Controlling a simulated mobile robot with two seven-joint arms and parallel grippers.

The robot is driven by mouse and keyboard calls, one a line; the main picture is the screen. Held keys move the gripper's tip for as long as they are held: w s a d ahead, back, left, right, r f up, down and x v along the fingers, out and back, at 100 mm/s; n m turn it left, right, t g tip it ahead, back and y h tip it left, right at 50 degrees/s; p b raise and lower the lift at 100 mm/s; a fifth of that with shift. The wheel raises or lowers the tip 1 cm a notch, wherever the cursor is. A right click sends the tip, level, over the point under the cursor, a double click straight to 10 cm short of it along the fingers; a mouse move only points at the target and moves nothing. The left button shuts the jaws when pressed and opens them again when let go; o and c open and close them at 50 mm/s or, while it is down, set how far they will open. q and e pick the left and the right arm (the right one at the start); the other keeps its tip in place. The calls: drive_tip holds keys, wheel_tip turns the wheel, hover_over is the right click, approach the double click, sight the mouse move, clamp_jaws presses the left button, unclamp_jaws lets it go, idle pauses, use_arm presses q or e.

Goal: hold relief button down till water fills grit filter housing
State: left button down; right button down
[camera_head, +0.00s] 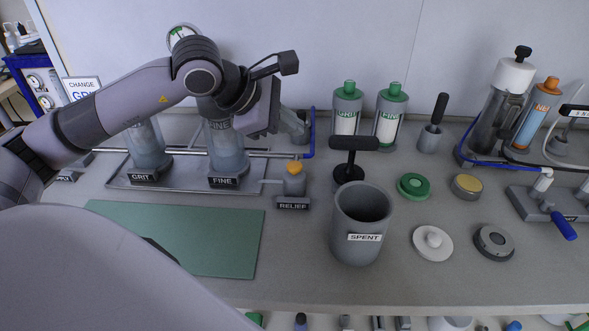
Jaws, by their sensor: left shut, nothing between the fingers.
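The relief button (294,168) is an orange-yellow cap on a small grey post behind the RELIEF label (293,206). My left gripper (299,133) is shut and empty, above and behind the button in the picture. A gap shows between the fingers and the cap, so they look apart from it. The grit filter housing (148,149) is a translucent bluish cylinder on the metal tray at left, labelled GRIT; my left arm covers its top. I cannot tell its water level. The fine housing (227,150) stands beside it, its top hidden by my wrist. My right gripper is out of view.
A grey SPENT bin (360,236) stands right of the button, with a black-handled tool (352,160) behind it. A green mat (230,240) lies in front of the tray (118,181). Lids, cartridges and a blue-handled valve (563,226) occupy the right side.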

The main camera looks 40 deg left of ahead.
use_arm(q)
drive_tip(key=b, duration=0.3)
hover_over(291, 167)
wheel_tip(291, 167, down, 4)
drive_tip(key=shift+s+f, duration=0.1)
drive_tip(key=shift+f, duration=0.05)
drive_tip(key=shift+f+b, duration=0.3)
drive_tip(key=shift+f, duration=0.15)
idle(0.3)
idle(0.9)
drive_tip(key=shift+f+b, duration=0.45)
drive_tip(key=shift+b, duration=0.25)
